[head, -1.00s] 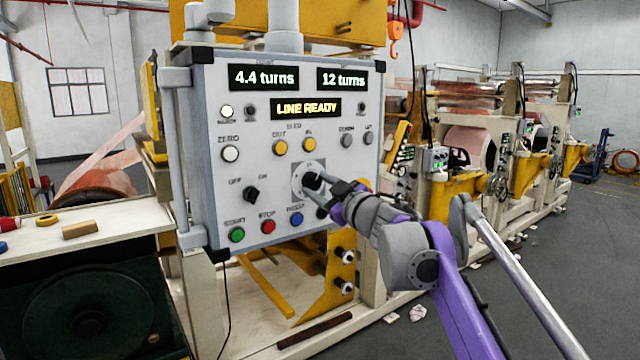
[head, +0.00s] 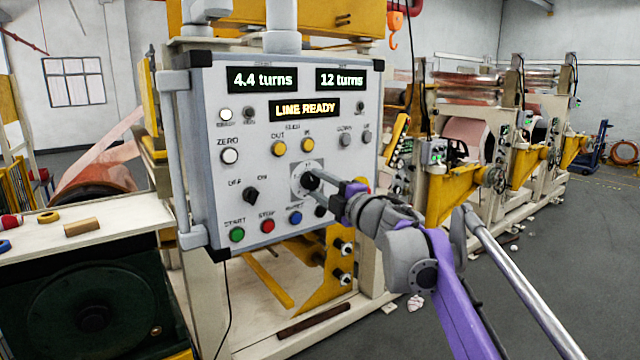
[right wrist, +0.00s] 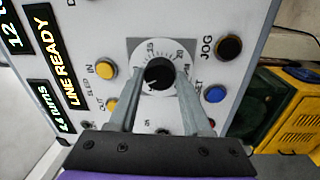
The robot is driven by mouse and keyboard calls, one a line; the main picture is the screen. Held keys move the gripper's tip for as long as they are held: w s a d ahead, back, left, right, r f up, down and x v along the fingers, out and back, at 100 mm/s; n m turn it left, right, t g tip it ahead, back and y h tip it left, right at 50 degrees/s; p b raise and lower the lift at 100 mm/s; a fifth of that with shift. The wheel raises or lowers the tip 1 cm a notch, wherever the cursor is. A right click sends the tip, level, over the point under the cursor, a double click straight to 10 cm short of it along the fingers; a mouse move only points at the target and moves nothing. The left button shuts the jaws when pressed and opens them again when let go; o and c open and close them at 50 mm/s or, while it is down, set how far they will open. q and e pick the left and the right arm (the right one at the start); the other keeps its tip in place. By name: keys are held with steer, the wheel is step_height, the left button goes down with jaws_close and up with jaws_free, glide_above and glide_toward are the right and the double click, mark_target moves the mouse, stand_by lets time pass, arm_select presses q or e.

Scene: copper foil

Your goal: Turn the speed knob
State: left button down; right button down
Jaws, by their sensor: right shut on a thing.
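The speed knob (head: 308,181) is a black knob on a round white dial on the grey control panel (head: 205,110). In the right wrist view the knob (right wrist: 158,73) sits in the dial (right wrist: 160,52), where the numbers 15 and 20 can be read. My right gripper (head: 322,183) reaches the knob from the right. In the right wrist view its two grey fingers (right wrist: 158,82) lie on either side of the knob and are shut on it. The fingers hide part of the dial's lower side. My left gripper is not in view.
The panel displays (head: 305,108) read 4.4 turns, 12 turns and LINE READY. A black on-off switch (head: 250,195) and several buttons, including a blue one (head: 295,217), surround the dial. A white bench (head: 120,225) stands at the left. Open floor lies at the right.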

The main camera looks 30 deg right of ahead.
steer(key=n, duration=0.4)
steer(key=shift+r+y+p, duration=0.15)
steer(key=shift+y+p, duration=0.15)
steer(key=shift+p, duration=0.1)
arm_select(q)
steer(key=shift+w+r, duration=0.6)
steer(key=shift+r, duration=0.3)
arm_select(e)
steer(key=shift+n, duration=2)
steer(key=shift+c, duration=1.7)
jaws_free()
